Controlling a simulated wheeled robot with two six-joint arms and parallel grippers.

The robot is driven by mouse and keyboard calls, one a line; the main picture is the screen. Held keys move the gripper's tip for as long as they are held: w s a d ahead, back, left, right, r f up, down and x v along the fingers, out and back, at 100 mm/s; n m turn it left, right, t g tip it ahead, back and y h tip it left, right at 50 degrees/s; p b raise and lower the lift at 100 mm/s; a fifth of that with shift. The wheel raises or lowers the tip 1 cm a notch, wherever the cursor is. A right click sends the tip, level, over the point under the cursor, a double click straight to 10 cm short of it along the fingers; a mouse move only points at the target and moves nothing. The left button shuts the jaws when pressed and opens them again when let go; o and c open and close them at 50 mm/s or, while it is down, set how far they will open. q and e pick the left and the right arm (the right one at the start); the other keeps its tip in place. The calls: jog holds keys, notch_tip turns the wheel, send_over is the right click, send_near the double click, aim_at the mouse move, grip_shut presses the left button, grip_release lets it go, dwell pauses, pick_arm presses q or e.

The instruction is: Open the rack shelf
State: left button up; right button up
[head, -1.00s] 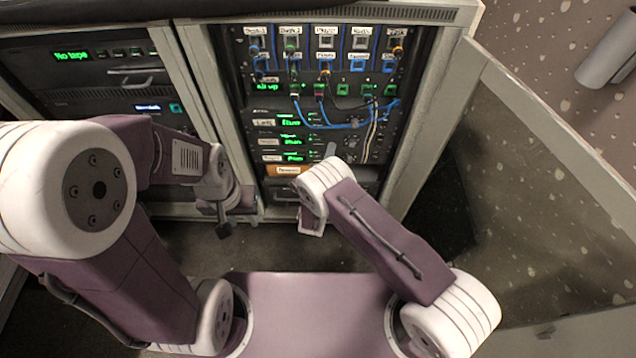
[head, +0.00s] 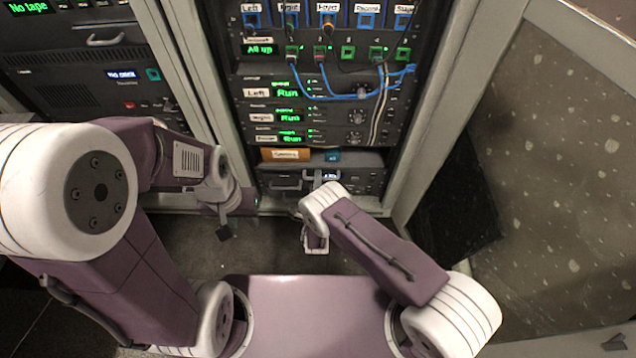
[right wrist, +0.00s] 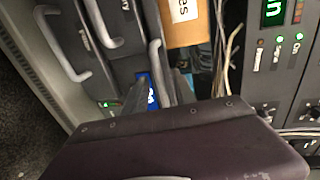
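The open rack (head: 300,110) stands ahead in the head view. Low in it, an orange labelled box (head: 285,155) and a blue item sit above a dark front panel (head: 365,180) with handles. A left handle (head: 285,187) shows on this panel. My right gripper (right wrist: 158,92) is at the front's other handle (right wrist: 156,62), with its two dark fingers apart on either side of it. Contact cannot be told. The orange box also shows in the right wrist view (right wrist: 183,22). My left gripper (head: 223,232) hangs low at the left, away from the panel; its fingers are unclear.
Blue cables (head: 350,97) hang across the upper units. A second rack (head: 90,70) with a "No tape" display stands at the left. Bare floor (head: 270,250) lies below the rack.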

jog(key=shift+w+f, duration=0.15)
jog(key=shift+w, duration=0.55)
grip_shut()
dwell(0.9)
